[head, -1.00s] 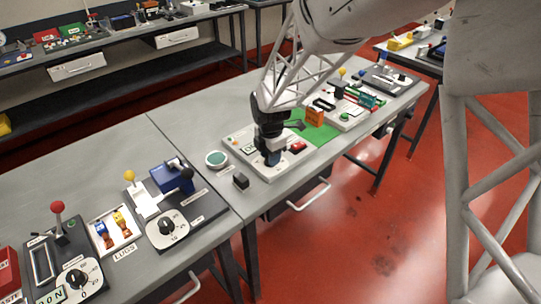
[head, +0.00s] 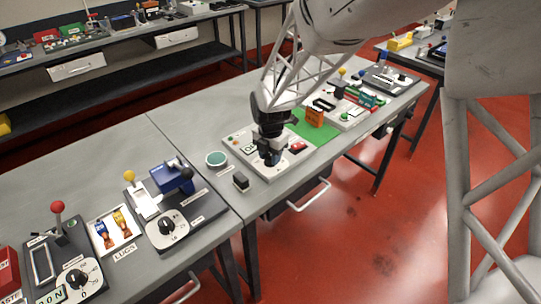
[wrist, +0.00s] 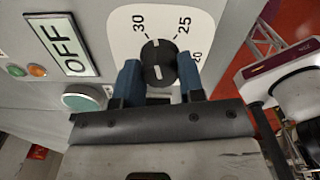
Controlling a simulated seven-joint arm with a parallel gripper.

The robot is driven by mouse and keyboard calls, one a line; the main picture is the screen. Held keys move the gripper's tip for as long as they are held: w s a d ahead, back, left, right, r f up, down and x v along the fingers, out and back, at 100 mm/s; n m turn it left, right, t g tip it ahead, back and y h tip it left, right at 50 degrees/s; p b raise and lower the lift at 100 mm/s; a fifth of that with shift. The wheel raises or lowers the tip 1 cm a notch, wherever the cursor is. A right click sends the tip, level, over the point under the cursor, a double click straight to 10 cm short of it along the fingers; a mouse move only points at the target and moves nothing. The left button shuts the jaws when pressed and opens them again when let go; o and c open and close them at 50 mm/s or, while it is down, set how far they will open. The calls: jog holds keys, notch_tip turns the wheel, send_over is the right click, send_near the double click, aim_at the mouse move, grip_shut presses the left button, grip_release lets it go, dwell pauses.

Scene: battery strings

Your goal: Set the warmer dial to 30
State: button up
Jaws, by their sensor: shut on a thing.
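The warmer dial is a black knob (wrist: 158,62) with a white pointer mark, on a white plate (wrist: 118,20) printed 30, 25 and 20 in the wrist view. Its mark points up, seemingly between 30 and 25. My gripper (wrist: 160,82) has its blue fingers on either side of the knob and is shut on it. In the head view my gripper (head: 270,157) reaches down to the light grey warmer panel (head: 262,174) and hides most of the dial. A display reading OFF (wrist: 67,46) is on the panel.

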aim_at(270, 156)
jog(key=shift+n, duration=1.7)
jog(key=o, duration=0.8)
jog(key=shift+c, duration=0.2)
jog(key=shift+r, duration=0.1)
jog(key=shift+r, duration=1.65)
jog(key=shift+d+r, duration=0.1)
